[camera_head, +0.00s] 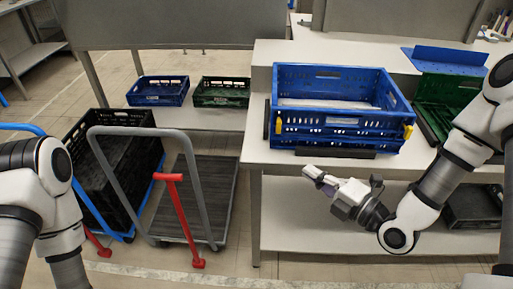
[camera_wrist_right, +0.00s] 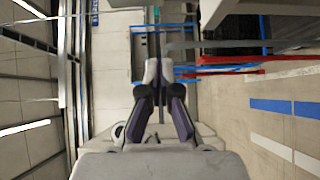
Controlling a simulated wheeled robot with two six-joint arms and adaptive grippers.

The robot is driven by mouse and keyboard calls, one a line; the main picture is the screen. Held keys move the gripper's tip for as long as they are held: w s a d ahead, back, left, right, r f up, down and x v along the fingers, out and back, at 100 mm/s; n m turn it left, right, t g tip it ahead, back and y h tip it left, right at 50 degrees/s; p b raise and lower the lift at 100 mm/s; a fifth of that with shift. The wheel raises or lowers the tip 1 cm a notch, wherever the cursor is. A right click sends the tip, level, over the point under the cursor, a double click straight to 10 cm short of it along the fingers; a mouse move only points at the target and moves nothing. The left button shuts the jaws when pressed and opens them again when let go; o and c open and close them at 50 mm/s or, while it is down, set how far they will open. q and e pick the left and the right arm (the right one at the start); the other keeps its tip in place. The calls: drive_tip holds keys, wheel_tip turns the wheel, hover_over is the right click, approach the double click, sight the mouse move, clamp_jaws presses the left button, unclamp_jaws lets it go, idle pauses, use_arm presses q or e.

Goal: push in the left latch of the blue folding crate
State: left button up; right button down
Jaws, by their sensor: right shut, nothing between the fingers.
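The blue folding crate (camera_head: 318,137) stands upright and unfolded on the white table, with its long side facing me. Its left latch, a yellow piece (camera_head: 278,124), shows at the left end of the front. Another yellow latch (camera_head: 408,131) shows at the right end. My right gripper (camera_head: 312,175) is shut and empty. It points left, in front of the table edge and below the crate in the picture, apart from the crate. Its closed fingers (camera_wrist_right: 157,72) also show in the right wrist view, which does not show the crate. My left arm is at the left edge; its gripper is out of view.
A green crate (camera_head: 436,94) stands right of the blue one, behind my right arm. A dark bar (camera_head: 335,153) lies before the blue crate. Left are a grey-handled trolley (camera_head: 216,205), a black crate (camera_head: 112,118) and a red handle (camera_head: 185,215). Smaller crates stand behind.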

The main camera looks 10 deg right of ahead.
sight(285, 136)
drive_tip(key=shift+t, duration=0.3)
drive_tip(key=w+a, duration=0.1)
drive_tip(key=w, duration=0.8)
drive_tip(key=w+a, duration=0.1)
drive_tip(key=w, duration=0.3)
drive_tip(key=shift+w+a+r+p, duration=0.3)
drive_tip(key=shift+r, duration=0.1)
